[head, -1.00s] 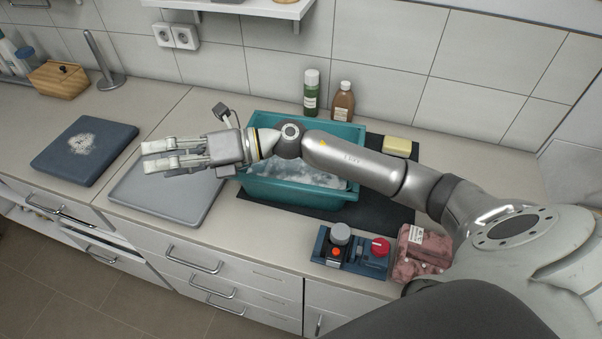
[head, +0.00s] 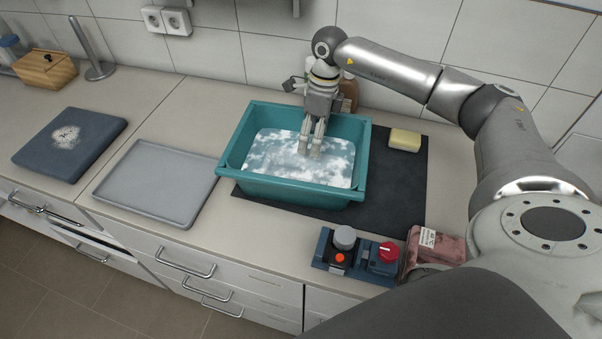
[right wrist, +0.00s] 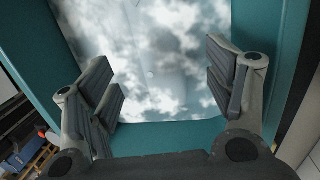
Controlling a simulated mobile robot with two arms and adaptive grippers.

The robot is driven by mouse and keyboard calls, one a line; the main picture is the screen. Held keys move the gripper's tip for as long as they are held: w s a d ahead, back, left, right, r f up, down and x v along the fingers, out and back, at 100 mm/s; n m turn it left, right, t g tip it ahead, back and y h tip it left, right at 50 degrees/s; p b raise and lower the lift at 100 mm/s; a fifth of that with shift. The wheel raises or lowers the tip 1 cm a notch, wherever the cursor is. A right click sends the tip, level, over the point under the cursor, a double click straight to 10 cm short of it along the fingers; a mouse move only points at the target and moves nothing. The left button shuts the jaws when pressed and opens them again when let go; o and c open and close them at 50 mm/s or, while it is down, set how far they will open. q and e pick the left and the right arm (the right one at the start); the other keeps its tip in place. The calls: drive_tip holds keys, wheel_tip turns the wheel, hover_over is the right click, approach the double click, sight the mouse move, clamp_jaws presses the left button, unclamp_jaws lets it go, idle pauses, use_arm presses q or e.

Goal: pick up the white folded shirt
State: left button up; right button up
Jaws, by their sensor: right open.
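I cannot make out a white folded shirt in either view. A teal basin (head: 362,160) holds a white and grey cloudy surface (head: 270,155), which looks like sudsy water. My right gripper (head: 309,152) points down over the basin, its fingertips at or just above that surface. In the right wrist view, my right gripper (right wrist: 166,88) is open with nothing between its fingers. The cloudy surface (right wrist: 160,45) lies below, inside the teal wall (right wrist: 165,137). Anything under the surface is hidden. My left gripper is not in view.
A grey tray (head: 150,185) and a dark blue slab with a white patch (head: 95,130) lie to the left. The basin stands on a dark mat (head: 400,190) with a yellow soap bar (head: 405,140). A control box (head: 350,255) and a pink pack (head: 435,247) are in front.

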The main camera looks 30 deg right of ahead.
sight(305, 156)
drive_tip(key=shift+f, duration=0.75)
drive_tip(key=shift+a+f+p, duration=0.2)
drive_tip(key=shift+f+p, duration=0.1)
drive_tip(key=shift+p, duration=0.15)
drive_tip(key=f+p, duration=0.1)
drive_tip(key=a+f+p, duration=0.1)
drive_tip(key=f, duration=0.1)
drive_tip(key=shift+w+a+f, duration=0.1)
drive_tip(key=shift+w+f, duration=0.05)
drive_tip(key=shift+f, duration=0.6)
drive_tip(key=c, duration=1.6)
drive_tip(key=shift+r, duration=0.1)
